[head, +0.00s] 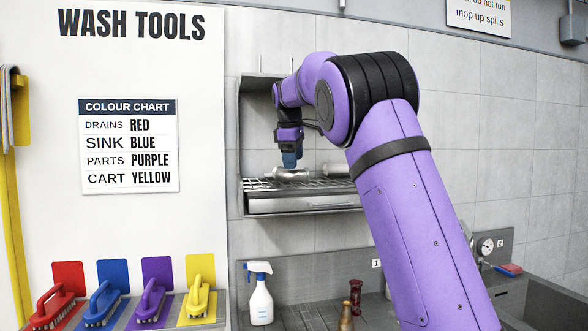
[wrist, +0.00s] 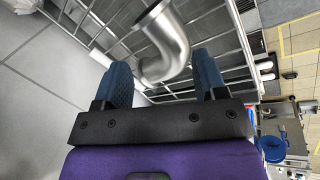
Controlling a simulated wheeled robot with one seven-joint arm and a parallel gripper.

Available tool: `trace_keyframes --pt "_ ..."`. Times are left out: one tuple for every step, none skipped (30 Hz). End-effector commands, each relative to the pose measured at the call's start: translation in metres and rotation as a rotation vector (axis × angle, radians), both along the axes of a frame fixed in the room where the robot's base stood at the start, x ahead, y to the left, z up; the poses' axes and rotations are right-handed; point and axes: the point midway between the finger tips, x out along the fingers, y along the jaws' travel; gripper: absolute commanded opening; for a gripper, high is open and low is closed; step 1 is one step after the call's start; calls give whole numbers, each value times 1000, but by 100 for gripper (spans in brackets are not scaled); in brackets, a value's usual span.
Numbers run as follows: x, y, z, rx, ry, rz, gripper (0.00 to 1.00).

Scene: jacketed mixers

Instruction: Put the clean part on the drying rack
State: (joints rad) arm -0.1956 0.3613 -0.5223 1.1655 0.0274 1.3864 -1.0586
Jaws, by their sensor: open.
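The drying rack (head: 300,204) is a wall-mounted metal unit with a wire grid shelf. A shiny steel part (head: 293,174) lies on the grid at the left of the shelf. In the wrist view it is a bent pipe (wrist: 166,34) with an open flared end. My gripper (head: 291,160) is just above the part, pointing down. In the wrist view my gripper (wrist: 161,64) has its blue fingers spread apart, with the pipe's bend between and beyond the tips. I cannot tell whether a finger touches it.
Another pale metal piece (head: 336,170) lies to the right on the rack, partly hidden by my arm. Below are a white spray bottle (head: 261,296), a dark red fitting (head: 355,293) and a brass-coloured one (head: 346,318). Coloured brushes (head: 152,302) stand at the lower left.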

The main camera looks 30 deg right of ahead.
Motion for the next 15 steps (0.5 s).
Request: trace_keyframes --pt "-2 1 7 0 -1 0 65" --pt "-5 5 6 2 0 3 65" --pt "-8 9 5 3 1 3 65" --pt "-11 11 5 3 1 3 65" --pt "-14 14 5 2 0 2 65" --pt "-17 17 5 2 0 3 65" --pt "-20 20 5 2 1 3 65" --pt "-23 23 5 2 -1 3 65" --pt "-27 27 5 2 0 3 65" --pt "-30 30 5 2 1 3 65" --pt "-34 34 5 3 0 4 65" --pt "-39 39 5 3 0 5 65" --pt "-43 43 5 2 1 4 65" --pt "-47 47 5 3 0 4 65" --pt "-53 52 5 2 1 4 65"
